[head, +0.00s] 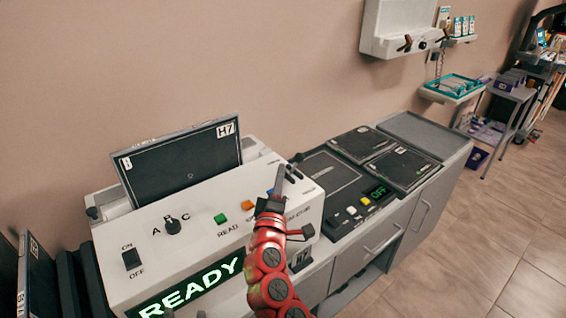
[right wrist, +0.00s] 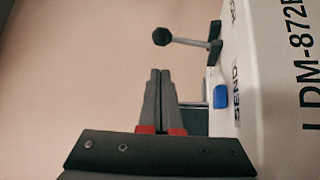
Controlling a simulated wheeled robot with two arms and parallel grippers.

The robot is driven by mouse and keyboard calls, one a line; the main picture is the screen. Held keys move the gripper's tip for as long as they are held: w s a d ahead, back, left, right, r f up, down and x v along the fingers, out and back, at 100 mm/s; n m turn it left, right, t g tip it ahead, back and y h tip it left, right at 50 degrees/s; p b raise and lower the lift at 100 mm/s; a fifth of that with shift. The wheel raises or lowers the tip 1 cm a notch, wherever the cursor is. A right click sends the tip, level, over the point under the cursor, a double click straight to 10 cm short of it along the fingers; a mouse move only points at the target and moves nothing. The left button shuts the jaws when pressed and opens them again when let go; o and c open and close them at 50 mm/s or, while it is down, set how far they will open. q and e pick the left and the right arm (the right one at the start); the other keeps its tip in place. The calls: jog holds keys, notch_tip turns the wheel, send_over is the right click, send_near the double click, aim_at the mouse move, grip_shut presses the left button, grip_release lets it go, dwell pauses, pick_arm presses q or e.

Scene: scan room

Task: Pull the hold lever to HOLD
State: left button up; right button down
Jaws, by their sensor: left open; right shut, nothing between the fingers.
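The hold lever (right wrist: 188,41), a thin shaft with a black ball knob, stands out from the white reader's panel in the right wrist view. In the head view its dark knob (head: 297,158) shows just past my fingertips. My right gripper (head: 279,170), on the red arm, is over the right part of the white reader (head: 190,212). In the right wrist view my right gripper (right wrist: 160,72) is shut and empty, its tips pointing toward the lever with a gap between. The HOLD lettering cannot be made out. My left gripper is not in view.
The blue SEND button (right wrist: 221,96) is close beside my right fingers. The reader has green (head: 220,218) and orange (head: 247,205) buttons, a knob (head: 172,227), a READY display (head: 192,289) and a screen (head: 182,163). A unit showing OFF (head: 378,194) stands to the right.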

jog(key=b+v, duration=0.1)
jog(key=v, duration=0.9)
jog(key=shift+s+b, duration=0.3)
jog(key=shift+s, duration=0.1)
jog(key=shift+a+f, duration=0.1)
